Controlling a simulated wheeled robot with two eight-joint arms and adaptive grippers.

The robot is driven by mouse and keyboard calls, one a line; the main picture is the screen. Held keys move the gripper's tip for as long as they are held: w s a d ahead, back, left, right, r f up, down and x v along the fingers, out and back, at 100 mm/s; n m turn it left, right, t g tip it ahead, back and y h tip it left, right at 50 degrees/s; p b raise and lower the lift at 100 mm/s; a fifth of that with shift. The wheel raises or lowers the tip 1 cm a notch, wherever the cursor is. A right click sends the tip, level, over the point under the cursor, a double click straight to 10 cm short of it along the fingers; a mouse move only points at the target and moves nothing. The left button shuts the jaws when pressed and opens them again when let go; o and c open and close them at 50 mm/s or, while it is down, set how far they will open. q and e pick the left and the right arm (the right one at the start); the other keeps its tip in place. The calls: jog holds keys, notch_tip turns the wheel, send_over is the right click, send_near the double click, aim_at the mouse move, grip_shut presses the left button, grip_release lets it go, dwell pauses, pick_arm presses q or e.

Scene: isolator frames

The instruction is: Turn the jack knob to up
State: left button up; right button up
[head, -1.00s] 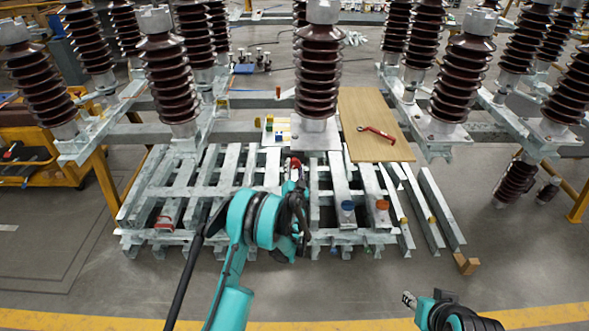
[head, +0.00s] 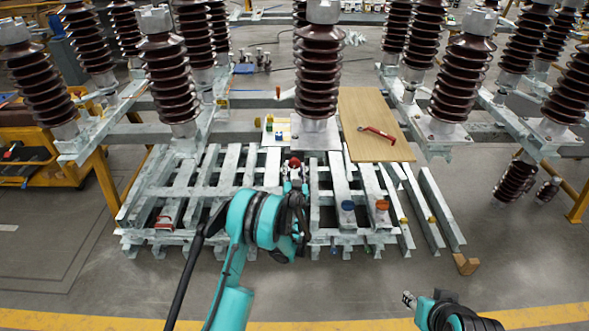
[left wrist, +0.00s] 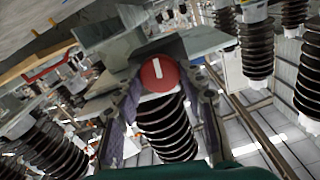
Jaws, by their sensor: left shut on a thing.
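The jack knob (head: 295,161) is a small red knob just past the tip of my left gripper (head: 293,173). In the left wrist view the knob (left wrist: 158,73) is a red disc with a short white mark that is close to upright in that picture. The two fingers of my left gripper (left wrist: 160,92) sit on either side of it, and the gripper is shut on the knob. The knob's mount is mostly hidden behind it. My right gripper (head: 409,299) is low at the right, away from the frames; its jaw opening is too small to tell.
Grey steel beams (head: 190,190) lie around my left gripper. A tall brown insulator (head: 318,75) stands just behind the knob. A blue knob (head: 347,206) and an orange knob (head: 382,205) are to the right. A wooden board (head: 365,110) carries a red-handled tool (head: 377,134).

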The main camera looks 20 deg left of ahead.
pick_arm(q)
jog(key=o, duration=1.2)
jog(key=v, duration=0.7)
jog(key=shift+s, duration=0.3)
jog(key=shift+r, duration=0.1)
